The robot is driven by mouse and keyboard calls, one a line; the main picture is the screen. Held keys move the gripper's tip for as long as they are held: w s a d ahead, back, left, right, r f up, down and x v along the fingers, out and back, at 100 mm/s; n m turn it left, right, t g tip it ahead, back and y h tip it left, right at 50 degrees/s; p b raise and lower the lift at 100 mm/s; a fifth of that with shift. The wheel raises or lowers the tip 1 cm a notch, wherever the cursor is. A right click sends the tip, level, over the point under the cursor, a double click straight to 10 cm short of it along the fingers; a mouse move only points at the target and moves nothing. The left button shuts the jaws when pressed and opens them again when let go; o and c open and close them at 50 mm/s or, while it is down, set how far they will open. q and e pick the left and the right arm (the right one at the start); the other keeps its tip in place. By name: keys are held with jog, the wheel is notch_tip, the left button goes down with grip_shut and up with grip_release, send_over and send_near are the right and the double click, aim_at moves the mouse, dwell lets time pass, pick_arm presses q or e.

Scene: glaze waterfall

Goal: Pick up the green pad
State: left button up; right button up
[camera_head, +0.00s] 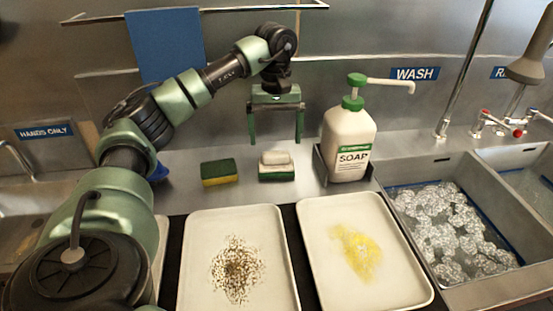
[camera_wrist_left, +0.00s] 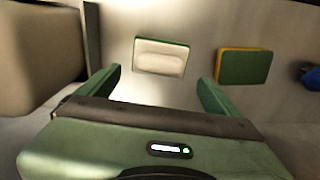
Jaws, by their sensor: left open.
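A pad with a green edge and a pale rounded block on top (camera_head: 276,166) lies on the steel counter in the head view. It also shows in the wrist view as a pale block on a thin green-edged base (camera_wrist_left: 162,57). To its left lies a sponge with a dark green top and yellow lower layer (camera_head: 219,171), also in the wrist view (camera_wrist_left: 243,66). My left gripper (camera_head: 275,140) is open and empty, fingers pointing down, above and behind the pale-topped pad. In the wrist view the pad sits beyond and between the fingertips (camera_wrist_left: 160,76). My right gripper is not visible.
A soap bottle (camera_head: 349,140) in a holder stands right of the pad. Two trays, one with dark specks (camera_head: 195,270) and one with yellow residue (camera_head: 318,270), lie in front. A sink basin (camera_head: 455,165) with crumpled shiny pieces is at right. A wall stands behind.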

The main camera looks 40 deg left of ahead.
pick_arm(q)
jog(key=shift+s+d+f, duration=0.1)
jog(key=shift+s+f, duration=0.05)
jog(key=shift+f, duration=0.35)
notch_tip(320, 180, down, 4)
jog(key=shift+d+f+p, duration=0.1)
jog(key=shift+f+p, duration=0.15)
jog(key=shift+p, duration=0.25)
jog(key=shift+f, duration=0.25)
jog(key=c, duration=1.2)
jog(key=shift+c, duration=1.3)
jog(key=shift+r, duration=0.15)
notch_tip(320, 180, up, 11)
notch_tip(320, 180, up, 9)
jog(key=p, duration=0.3)
send_over(276, 152)
jog(key=shift+d, duration=0.1)
